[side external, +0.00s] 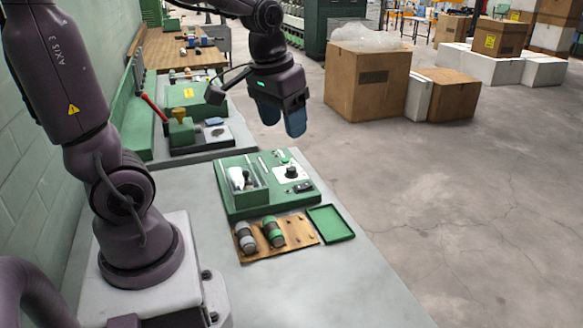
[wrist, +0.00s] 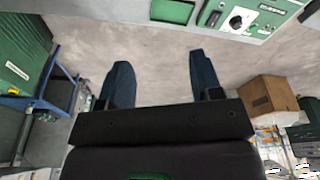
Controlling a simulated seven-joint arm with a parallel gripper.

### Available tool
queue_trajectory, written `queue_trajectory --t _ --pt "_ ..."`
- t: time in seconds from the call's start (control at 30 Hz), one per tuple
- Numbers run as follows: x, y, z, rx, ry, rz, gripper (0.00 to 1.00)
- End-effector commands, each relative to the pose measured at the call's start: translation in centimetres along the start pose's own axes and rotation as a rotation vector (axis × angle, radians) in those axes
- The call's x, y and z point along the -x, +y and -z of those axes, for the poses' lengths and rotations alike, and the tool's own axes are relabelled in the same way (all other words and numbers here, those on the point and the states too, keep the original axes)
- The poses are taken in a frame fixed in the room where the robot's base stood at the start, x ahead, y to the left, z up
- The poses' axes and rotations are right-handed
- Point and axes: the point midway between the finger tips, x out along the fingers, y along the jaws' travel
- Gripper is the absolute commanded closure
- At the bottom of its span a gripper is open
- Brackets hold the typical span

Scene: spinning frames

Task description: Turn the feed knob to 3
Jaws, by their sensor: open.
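The feed knob (side external: 291,172) is a small black knob on a white dial plate, on the right part of a green panel (side external: 232,212) on the grey table. The knob also shows near the top right of the wrist view (wrist: 236,21). The dial numbers are too small to read, so its setting cannot be told. My gripper (side external: 282,118) is open and empty, with its blue fingers pointing down, well above the table and apart from the knob. In the wrist view its two fingers (wrist: 160,62) stand wide apart with only floor between them.
A clear-covered box (side external: 243,183) with a white item stands on the panel, left of the knob. In front lie a brown board (side external: 282,244) with two spools and an empty green tray (side external: 331,223). Another green machine (side external: 190,130) stands behind. Cardboard boxes (side external: 366,82) stand on the floor.

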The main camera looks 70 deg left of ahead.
Motion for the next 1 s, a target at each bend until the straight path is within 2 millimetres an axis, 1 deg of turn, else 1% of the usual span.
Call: queue_trajectory --t 0.03,0.1,0.17,0.2,0.27,0.3,0.37,0.4,0.5,0.6,0.67,0.7,0.8,0.9,1.0 --pt "-1.2 -1.4 1.6 0.077 -0.038 0.01 0.41" --pt "-2.8 -3.2 3.6 0.185 -0.076 0.021 0.41" --pt "-4.3 -4.9 5.3 0.283 -0.106 0.031 0.41" --pt "-5.3 -6.2 6.3 0.351 -0.124 0.037 0.41" --pt "-7.1 -8.2 7.7 0.456 -0.15 0.048 0.41" --pt "-8.4 -9.6 8.6 0.528 -0.165 0.055 0.41" --pt "-10.4 -11.8 9.7 0.639 -0.186 0.068 0.41" --pt "-11.8 -13.2 10.4 0.712 -0.196 0.076 0.41" --pt "-15.0 -16.6 11.7 0.892 -0.213 0.097 0.41" --pt "-17.5 -19.4 12.8 1.057 -0.211 0.115 0.41" --pt "-18.5 -20.6 13.7 1.148 -0.196 0.123 0.41" --pt "-18.7 -21.0 14.5 1.202 -0.179 0.124 0.41" --pt "-17.5 -21.4 16.5 1.31 -0.12 0.118 0.41" --pt "-17.5 -21.3 16.4 1.376 -0.121 0.122 0.41" --pt "-18.0 -21.3 16.4 1.4 -0.121 0.124 0.41"
